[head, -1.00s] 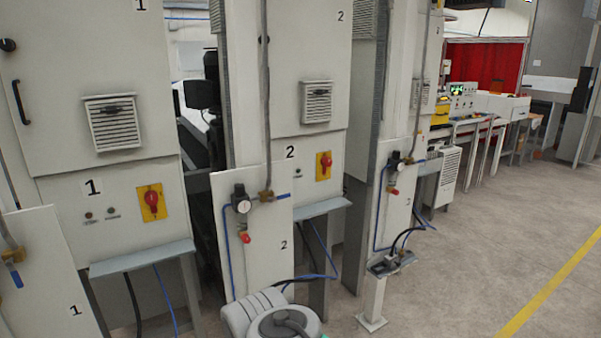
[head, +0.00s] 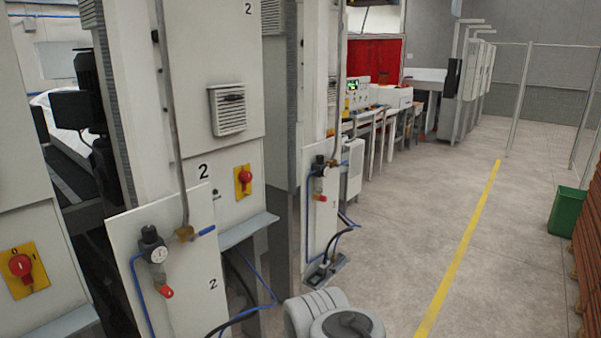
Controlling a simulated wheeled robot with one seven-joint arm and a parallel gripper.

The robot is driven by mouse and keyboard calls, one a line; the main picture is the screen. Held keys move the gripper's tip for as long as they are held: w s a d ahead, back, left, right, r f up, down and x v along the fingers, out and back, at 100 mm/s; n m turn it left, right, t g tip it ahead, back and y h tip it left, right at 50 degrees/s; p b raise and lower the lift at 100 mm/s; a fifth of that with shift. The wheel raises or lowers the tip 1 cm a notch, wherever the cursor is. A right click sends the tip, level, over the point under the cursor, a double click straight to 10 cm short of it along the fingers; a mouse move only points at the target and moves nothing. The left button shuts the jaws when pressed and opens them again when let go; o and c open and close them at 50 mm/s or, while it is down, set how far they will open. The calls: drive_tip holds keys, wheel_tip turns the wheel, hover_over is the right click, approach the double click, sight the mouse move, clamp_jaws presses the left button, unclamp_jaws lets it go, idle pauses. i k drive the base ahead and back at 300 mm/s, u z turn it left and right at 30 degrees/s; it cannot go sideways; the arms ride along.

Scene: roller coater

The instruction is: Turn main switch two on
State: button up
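Main switch two is a red rotary knob on a yellow plate (head: 243,181). It sits on the lower front of the grey cabinet marked 2 (head: 212,70), left of the picture's middle, above a small grey ledge. The knob looks upright, but its exact setting is too small to read. A second red knob on a yellow plate (head: 23,268) is at the lower left, on another cabinet. My gripper is not in view; only a rounded grey-white part of my arm shows at the bottom middle.
A white panel marked 2 (head: 185,290) with a gauge, valve and blue hose stands in front, left of the switch. Another gauge panel (head: 322,210) stands to the right. Open floor (head: 420,220) with a yellow line lies right. A green bin (head: 567,213) is at far right.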

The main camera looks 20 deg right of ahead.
sight(244, 175)
drive_tip(key=z, duration=0.35)
drive_tip(key=i, duration=0.8)
drive_tip(key=u, duration=0.55)
drive_tip(key=i, duration=0.65)
drive_tip(key=u, duration=0.7)
